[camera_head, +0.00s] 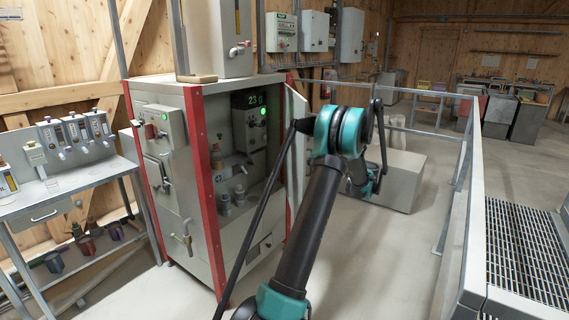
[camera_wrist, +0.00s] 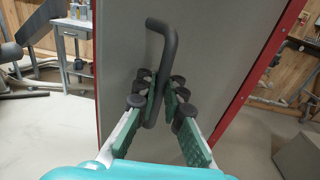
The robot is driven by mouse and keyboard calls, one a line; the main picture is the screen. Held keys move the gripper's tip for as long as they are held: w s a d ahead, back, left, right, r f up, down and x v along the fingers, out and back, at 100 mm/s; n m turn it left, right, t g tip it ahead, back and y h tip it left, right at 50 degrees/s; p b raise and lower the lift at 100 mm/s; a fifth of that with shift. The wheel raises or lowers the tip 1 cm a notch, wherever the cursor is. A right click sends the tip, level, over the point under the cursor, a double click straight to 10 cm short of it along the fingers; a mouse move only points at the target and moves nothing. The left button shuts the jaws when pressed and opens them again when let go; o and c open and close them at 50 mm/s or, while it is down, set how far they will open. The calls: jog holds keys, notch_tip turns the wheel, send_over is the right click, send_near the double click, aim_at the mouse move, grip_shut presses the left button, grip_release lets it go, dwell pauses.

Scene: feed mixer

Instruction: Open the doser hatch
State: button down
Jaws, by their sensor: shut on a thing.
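In the wrist view, my gripper (camera_wrist: 160,98) is closed around a dark grey bent bar handle (camera_wrist: 168,45) on a flat grey panel, which looks like the doser hatch (camera_wrist: 215,55). The green finger pads are on both sides of the bar's lower part. In the head view, the red-framed cabinet (camera_head: 207,185) stands left of my arm, its front compartment open to view. A pale door (camera_head: 297,108) stands swung out at its right side, seen nearly edge-on. My arm covers part of it, and the gripper and handle are hidden there.
Inside the cabinet are a unit with a lit display (camera_head: 249,100) and several small cups. A bench with dispensers (camera_head: 70,178) stands at left. A grey box (camera_head: 398,180) lies behind my arm. A railing and grated platform (camera_head: 525,245) bound the right side.

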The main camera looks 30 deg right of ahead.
jog(key=s+d, duration=0.3)
jog(key=d, duration=0.6)
jog(key=shift+s+d, duration=0.15)
jog(key=shift+d, duration=0.05)
jog(key=c, duration=1.9)
grip_release()
jog(key=v, duration=1.2)
